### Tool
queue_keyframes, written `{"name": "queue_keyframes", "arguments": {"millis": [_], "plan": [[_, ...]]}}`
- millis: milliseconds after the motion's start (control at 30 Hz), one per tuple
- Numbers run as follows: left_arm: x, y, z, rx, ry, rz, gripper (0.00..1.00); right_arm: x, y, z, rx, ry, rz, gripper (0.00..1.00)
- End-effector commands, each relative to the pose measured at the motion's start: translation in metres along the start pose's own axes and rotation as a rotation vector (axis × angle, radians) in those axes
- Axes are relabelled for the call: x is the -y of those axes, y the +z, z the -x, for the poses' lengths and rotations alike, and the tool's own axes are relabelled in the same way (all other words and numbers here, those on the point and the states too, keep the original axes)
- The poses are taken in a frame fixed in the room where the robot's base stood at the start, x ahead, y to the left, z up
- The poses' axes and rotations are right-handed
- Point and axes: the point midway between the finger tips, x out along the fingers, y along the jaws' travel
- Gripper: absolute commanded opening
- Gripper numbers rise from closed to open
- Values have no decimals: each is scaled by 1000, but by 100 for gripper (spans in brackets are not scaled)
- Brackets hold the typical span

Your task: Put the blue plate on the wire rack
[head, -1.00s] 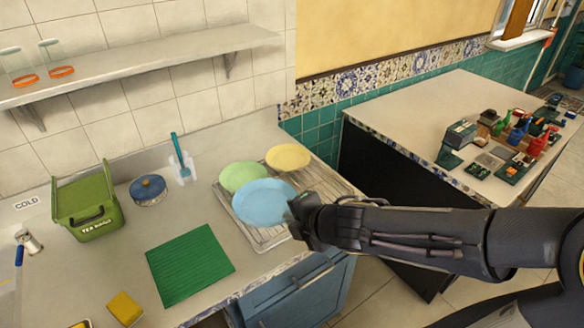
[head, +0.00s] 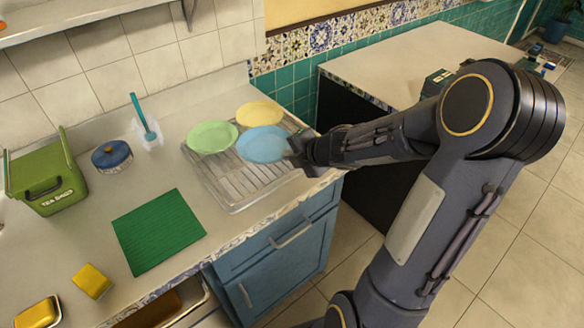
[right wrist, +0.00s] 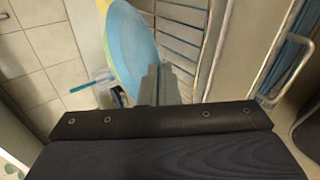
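The blue plate (head: 262,145) is at the right end of the wire rack (head: 228,188), over its back right part. It lies nearly flat in the head view; I cannot tell if it touches the rack. My right gripper (head: 297,149) is at the plate's right edge and appears shut on its rim. In the right wrist view the fingers (right wrist: 157,84) meet at the edge of the blue plate (right wrist: 131,48), with rack bars (right wrist: 180,45) beside it. My left gripper is not in view.
A green plate (head: 211,137) and a yellow plate (head: 260,113) are at the rack's back, close to the blue plate. The rack's front is bare. A green mat (head: 158,231), blue-lidded pot (head: 112,156), green tea bin (head: 47,180) and sponge (head: 92,281) are on the counter.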

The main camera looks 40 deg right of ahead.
Motion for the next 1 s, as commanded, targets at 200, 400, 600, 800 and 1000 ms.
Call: {"name": "queue_keyframes", "arguments": {"millis": [200, 400, 600, 800, 1000], "plan": [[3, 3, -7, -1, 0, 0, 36, 10, 10, -14, 0, 0, 0, 0], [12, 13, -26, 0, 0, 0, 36, 32, 7, -30, 0, 2, 0, 0], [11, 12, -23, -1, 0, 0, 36, 29, 7, -28, 0, 2, 1, 0], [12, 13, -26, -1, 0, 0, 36, 33, 7, -31, 0, 1, 0, 6], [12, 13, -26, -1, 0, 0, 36, 33, 7, -30, 0, 0, 0, 11]]}}
